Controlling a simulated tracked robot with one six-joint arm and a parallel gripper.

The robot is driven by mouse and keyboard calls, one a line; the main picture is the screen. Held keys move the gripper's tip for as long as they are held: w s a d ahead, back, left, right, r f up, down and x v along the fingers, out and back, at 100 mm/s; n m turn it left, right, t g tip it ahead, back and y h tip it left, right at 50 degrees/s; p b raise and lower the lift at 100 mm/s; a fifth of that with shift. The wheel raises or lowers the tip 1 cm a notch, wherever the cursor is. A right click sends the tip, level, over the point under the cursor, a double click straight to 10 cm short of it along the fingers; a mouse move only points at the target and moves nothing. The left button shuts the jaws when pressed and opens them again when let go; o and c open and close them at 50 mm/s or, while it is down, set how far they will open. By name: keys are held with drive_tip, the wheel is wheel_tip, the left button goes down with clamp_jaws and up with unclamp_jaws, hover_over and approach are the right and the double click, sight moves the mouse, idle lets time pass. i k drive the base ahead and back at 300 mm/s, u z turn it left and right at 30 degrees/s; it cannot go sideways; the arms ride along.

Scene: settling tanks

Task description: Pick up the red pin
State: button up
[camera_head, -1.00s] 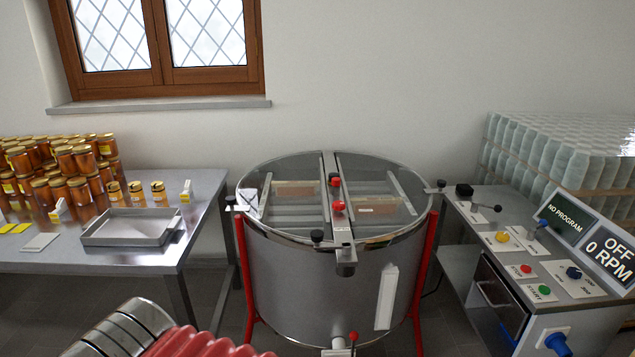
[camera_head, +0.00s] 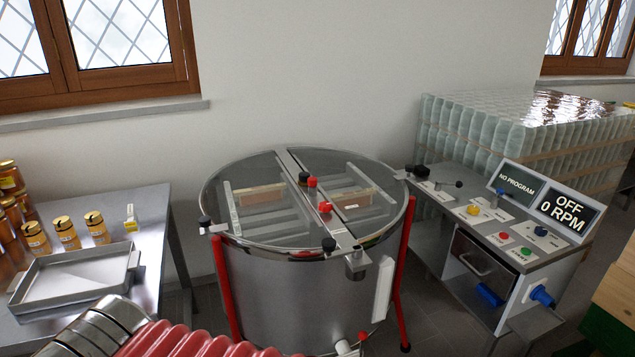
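Two small red knob-like pieces, either of which could be the red pin, are on the metal crossbar of the round steel tank (camera_head: 280,290). One red piece (camera_head: 312,182) is near the bar's middle, beside a black knob. The other red piece (camera_head: 325,207) is a little nearer to me. I cannot tell which is the pin. Both appear to be seated on the bar. My gripper is not in view; only red ribbed and chrome parts, likely of my arm, show at the lower left, well short of the tank.
A control console (camera_head: 460,215) with a screen reading OFF 0 RPM stands right of the tank. A steel table (camera_head: 150,215) with an empty tray (camera_head: 75,275) and honey jars (camera_head: 67,233) is left. Wrapped jars (camera_head: 500,125) are stacked behind the console. Red legs (camera_head: 226,290) flank the tank.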

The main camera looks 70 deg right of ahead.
sight(312, 181)
drive_tip(key=z, duration=0.6)
drive_tip(key=i, duration=1)
drive_tip(key=z, duration=0.65)
